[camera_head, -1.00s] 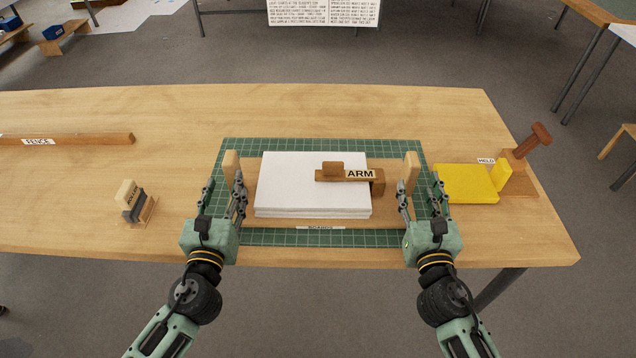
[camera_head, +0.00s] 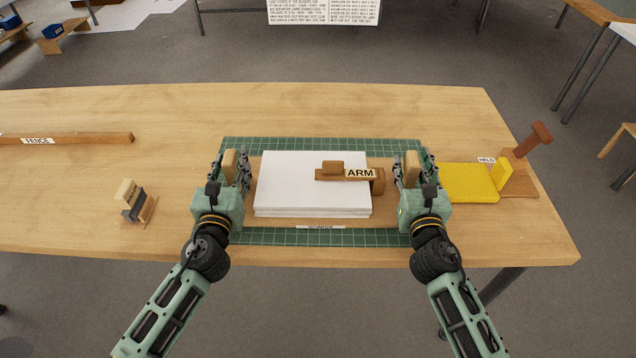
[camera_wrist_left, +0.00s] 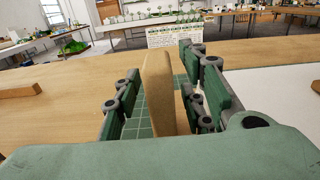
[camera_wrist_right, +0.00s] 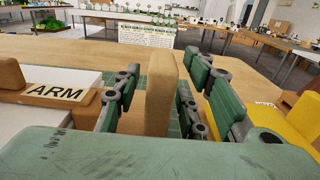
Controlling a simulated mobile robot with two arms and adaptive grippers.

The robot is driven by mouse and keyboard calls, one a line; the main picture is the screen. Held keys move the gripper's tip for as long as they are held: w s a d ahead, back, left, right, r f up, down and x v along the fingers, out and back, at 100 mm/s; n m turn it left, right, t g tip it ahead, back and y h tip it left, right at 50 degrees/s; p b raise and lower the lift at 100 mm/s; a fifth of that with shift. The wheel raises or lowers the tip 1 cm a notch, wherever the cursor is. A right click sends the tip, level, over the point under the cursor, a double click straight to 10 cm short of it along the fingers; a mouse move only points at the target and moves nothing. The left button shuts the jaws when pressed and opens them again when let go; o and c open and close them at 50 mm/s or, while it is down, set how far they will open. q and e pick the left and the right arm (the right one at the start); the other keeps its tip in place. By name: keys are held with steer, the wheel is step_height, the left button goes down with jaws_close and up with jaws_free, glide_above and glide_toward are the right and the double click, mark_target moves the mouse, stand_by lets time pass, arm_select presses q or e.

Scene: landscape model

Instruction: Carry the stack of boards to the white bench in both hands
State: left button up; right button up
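The stack of white boards (camera_head: 300,188) lies on a wooden carrier (camera_head: 270,223) on a green cutting mat (camera_head: 330,237). A brown wooden piece labelled ARM (camera_head: 330,173) rests over the stack's right part. The carrier has an upright wooden post at each end. My left gripper (camera_head: 230,170) is open around the left post (camera_wrist_left: 158,90), one finger on each side, with a gap showing. My right gripper (camera_head: 411,170) is open around the right post (camera_wrist_right: 160,95) in the same way. I cannot tell which background surface is the white bench.
A yellow block with a wooden stand labelled HELD (camera_head: 470,182) is close right of my right gripper. A roller block (camera_head: 132,198) stands to the left. A wooden strip labelled FENCE (camera_head: 70,138) lies far left. The table behind the mat is clear.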

arm_select(q)
jaws_close()
arm_select(e)
jaws_close()
